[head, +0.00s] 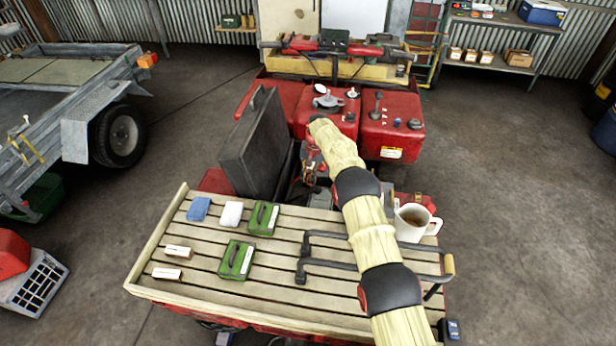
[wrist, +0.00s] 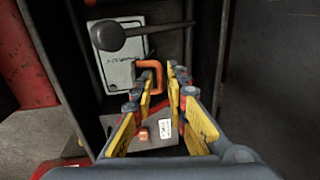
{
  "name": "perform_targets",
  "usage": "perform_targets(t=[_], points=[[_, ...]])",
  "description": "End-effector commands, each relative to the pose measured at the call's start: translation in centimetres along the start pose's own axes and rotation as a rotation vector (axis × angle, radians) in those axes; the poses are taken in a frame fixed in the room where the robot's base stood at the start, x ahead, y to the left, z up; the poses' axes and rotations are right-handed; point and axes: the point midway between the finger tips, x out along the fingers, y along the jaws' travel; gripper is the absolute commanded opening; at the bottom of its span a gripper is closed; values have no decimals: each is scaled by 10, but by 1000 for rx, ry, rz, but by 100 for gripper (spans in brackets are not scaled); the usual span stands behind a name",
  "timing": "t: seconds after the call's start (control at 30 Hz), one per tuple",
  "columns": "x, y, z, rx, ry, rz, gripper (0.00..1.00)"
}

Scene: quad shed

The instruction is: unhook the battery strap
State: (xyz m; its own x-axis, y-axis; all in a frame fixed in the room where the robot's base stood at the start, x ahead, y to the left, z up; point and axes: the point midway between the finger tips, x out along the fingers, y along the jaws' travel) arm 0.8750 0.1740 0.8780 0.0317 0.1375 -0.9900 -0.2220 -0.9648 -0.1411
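In the wrist view, an orange bent bar (wrist: 157,68) stands in a dark recess, in front of a light grey labelled plate (wrist: 118,66). It may be part of the battery strap; no strap is clearly made out. My gripper (wrist: 164,76) has its yellow fingers apart, with a gap between the tips. The orange bar is at the tips, close to the left finger; whether they touch cannot be told. A grey box top with a white label (wrist: 165,128) shows low between the fingers, perhaps the battery. In the head view, the recess is partly hidden behind my arm.
A dark rod with a round knob (wrist: 106,36) crosses the recess near the fingers. A black upright panel (head: 250,145) stands left of the opening. A slatted rack (head: 200,265) in front holds green boxes (head: 236,260) and a white mug (head: 412,224) beside my arm.

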Motion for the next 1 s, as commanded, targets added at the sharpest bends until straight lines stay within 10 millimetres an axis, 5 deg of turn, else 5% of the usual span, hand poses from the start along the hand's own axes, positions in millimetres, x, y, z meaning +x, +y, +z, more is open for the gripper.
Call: perform_targets(t=[0.37,1.0], points=[[0,0,0,0,0,0,0],[0,0,0,1,0,0,0]])
